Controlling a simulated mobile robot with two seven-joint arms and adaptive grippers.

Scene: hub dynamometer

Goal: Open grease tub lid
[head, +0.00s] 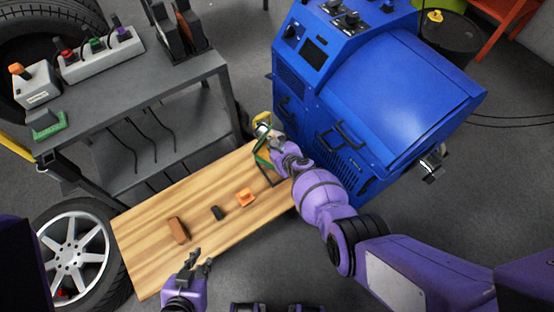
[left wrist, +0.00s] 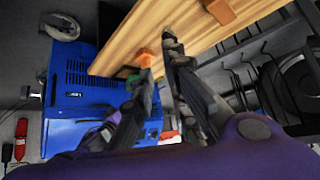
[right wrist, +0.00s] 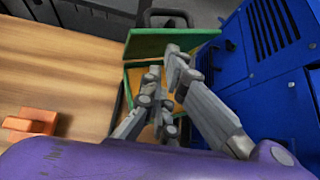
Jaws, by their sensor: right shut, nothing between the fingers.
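The grease tub (right wrist: 128,76) looks like a green-rimmed box with a tan-brown inside at the far end of the wooden bench. Its green lid (right wrist: 150,45) seems raised at the far side, with a gap between lid and rim; my fingers hide part of it. The tub also shows small in the head view (head: 263,159), mostly behind my right gripper (head: 275,145). In the right wrist view my right gripper (right wrist: 165,85) is shut and empty, its fingers over the tub and in front of the lid. My left gripper (head: 199,264) is open and empty at the bench's near edge.
On the wooden bench (head: 150,235) lie a brown block (head: 178,230), a small black piece (head: 217,213) and an orange part (head: 245,197). A blue machine (head: 390,95) stands close right of the tub. A grey shelf table (head: 130,95) stands behind.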

